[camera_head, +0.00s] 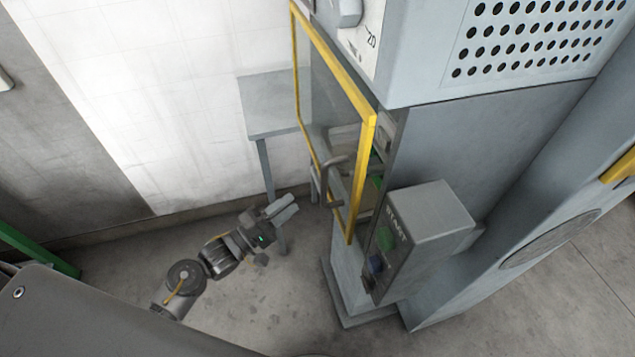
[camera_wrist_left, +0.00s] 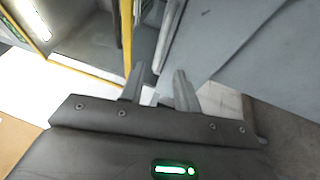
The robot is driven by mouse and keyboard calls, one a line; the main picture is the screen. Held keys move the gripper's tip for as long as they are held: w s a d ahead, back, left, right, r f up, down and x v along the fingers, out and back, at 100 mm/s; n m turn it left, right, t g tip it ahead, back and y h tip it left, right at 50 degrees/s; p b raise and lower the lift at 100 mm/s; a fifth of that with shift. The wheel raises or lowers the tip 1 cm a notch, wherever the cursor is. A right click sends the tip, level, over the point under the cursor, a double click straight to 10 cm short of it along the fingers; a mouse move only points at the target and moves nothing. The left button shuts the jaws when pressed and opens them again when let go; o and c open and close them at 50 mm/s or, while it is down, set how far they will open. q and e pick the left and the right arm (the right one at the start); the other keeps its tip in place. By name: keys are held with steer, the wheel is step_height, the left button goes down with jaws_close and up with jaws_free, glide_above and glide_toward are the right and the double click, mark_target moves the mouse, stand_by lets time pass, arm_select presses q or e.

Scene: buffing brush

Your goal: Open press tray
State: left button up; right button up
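The press (camera_head: 450,140) is a tall grey machine on the right in the head view. Its clear door has a yellow frame (camera_head: 366,160) and a bent grey handle (camera_head: 331,182). Part of the inside shows through and beside the door, but I cannot make out the tray clearly. My left gripper (camera_head: 284,208) is left of the handle and apart from it, fingers pointing toward the press. In the left wrist view the two fingers (camera_wrist_left: 159,88) are spread with a gap and nothing clearly held between them. My right gripper is in neither view.
A control box (camera_head: 430,215) with a green and a blue button juts out right of the door. A small grey table (camera_head: 268,100) stands behind, against the white wall. A green bar (camera_head: 40,250) is at the far left. The floor around my left arm is clear.

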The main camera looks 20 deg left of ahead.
mark_target(318, 182)
arm_select(q)
steer(key=shift+p+x, duration=1.05)
steer(key=shift+x, duration=4.1)
jaws_close()
